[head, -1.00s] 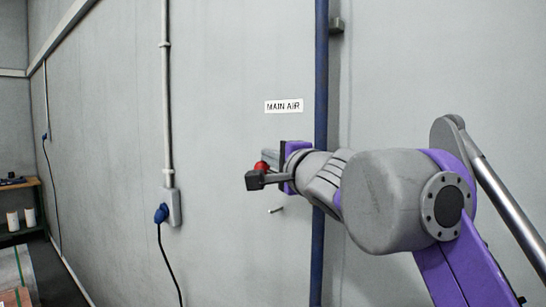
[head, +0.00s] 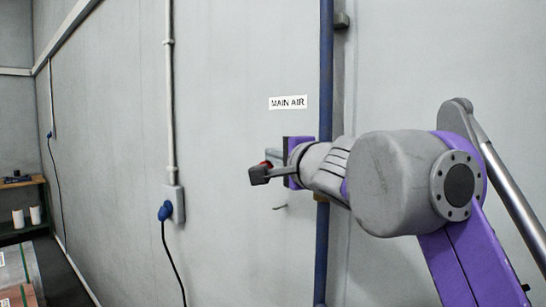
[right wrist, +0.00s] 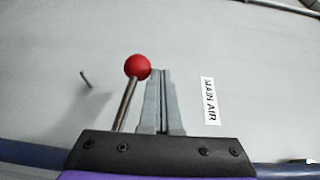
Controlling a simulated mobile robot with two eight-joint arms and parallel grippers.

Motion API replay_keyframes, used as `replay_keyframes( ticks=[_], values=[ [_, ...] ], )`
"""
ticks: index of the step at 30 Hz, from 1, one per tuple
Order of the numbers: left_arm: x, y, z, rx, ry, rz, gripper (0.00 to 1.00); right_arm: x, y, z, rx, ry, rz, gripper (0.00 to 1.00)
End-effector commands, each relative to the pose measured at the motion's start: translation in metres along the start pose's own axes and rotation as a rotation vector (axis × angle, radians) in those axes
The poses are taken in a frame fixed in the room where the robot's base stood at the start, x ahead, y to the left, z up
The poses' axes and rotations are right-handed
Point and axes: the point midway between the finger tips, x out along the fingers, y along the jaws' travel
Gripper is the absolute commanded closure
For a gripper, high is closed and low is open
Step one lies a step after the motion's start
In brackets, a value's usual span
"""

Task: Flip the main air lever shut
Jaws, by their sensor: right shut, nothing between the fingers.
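The main air lever is a metal rod (right wrist: 125,108) with a red ball knob (right wrist: 137,67). In the right wrist view the knob stands just left of my right gripper's fingertips (right wrist: 161,75), which are closed together with nothing between them. Knob and fingers look very close; I cannot tell if they touch. In the head view my right gripper (head: 273,153) is at the wall below the MAIN AIR label (head: 287,102), and only a sliver of the red knob (head: 266,163) shows. The lever's pivot is hidden. My left gripper is out of view.
A blue vertical pipe (head: 325,80) runs down the wall behind my right arm. A small peg (right wrist: 85,79) sticks out of the wall near the lever. A grey conduit with a socket box (head: 178,203) and blue plug is to the left. The wall between is bare.

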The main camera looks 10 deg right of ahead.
Motion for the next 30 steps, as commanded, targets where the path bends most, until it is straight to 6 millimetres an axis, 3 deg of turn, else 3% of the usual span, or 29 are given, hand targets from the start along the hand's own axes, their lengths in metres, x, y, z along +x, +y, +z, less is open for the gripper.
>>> replay_keyframes(
  ticks=[8, 15, 21, 30],
  values=[
    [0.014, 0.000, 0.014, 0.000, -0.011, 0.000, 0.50, -0.050, 0.003, -0.001, -0.001, 0.002, 0.002, 1.00],
    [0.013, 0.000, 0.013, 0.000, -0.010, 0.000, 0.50, -0.089, 0.000, -0.001, -0.001, 0.002, 0.000, 1.00],
    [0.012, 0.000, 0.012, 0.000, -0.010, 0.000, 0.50, -0.103, 0.000, 0.000, 0.000, 0.000, 0.000, 1.00],
    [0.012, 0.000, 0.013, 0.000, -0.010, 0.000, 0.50, -0.104, 0.000, 0.000, 0.000, 0.000, 0.000, 1.00]
  ],
)
